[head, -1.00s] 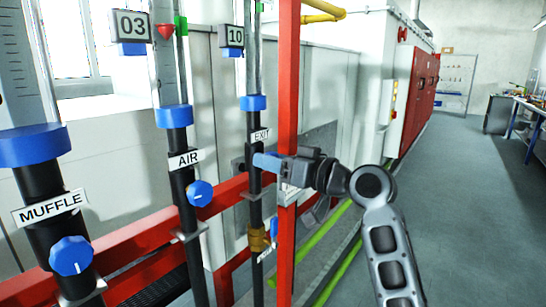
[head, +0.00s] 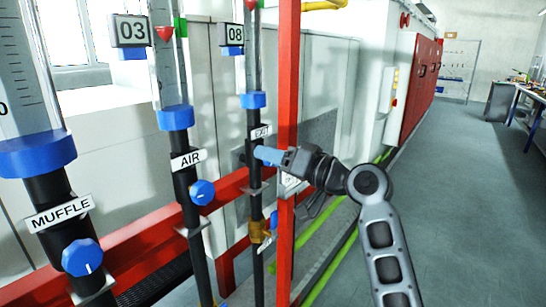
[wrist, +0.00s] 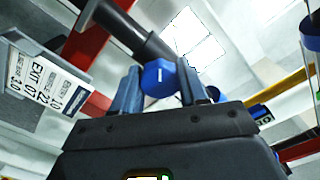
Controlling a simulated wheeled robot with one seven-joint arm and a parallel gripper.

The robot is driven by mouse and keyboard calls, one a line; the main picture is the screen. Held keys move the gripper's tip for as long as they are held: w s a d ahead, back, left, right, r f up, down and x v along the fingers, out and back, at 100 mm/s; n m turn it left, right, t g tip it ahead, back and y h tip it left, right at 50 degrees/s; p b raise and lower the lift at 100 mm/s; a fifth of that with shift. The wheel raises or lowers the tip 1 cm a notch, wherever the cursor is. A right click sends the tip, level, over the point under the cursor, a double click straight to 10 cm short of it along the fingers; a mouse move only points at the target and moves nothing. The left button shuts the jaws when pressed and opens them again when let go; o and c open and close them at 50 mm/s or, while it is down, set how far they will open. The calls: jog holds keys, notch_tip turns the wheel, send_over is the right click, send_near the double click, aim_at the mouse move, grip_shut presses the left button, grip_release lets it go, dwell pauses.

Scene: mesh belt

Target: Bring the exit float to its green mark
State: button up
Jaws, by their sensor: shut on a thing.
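The exit meter (head: 253,101) is the slim tube with a blue collar, dark lower pipe and EXIT label (head: 261,132). Its display (head: 232,36) reads 08. A small green mark (head: 260,4) shows at the picture's top edge, with a bit of red beside it that seems to be the float's lower part. The rest of the tube is cut off above. My gripper (head: 268,155) is at the meter's valve below the label. In the wrist view, my gripper (wrist: 160,88) is shut on the blue exit knob (wrist: 158,76), one finger on each side.
A red upright post (head: 288,100) stands just right of the exit meter, close to my gripper. The air meter (head: 175,118), reading 03, and the muffle meter (head: 38,155) stand to the left with their own blue knobs. Open floor (head: 440,190) lies to the right.

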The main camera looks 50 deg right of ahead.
jog(key=o, duration=1.1)
jog(key=shift+c, duration=0.2)
jog(key=shift+s, duration=0.1)
jog(key=s+b, duration=0.2)
jog(key=s, duration=0.5)
jog(key=shift+s+d, duration=0.15)
jog(key=shift+s, duration=0.2)
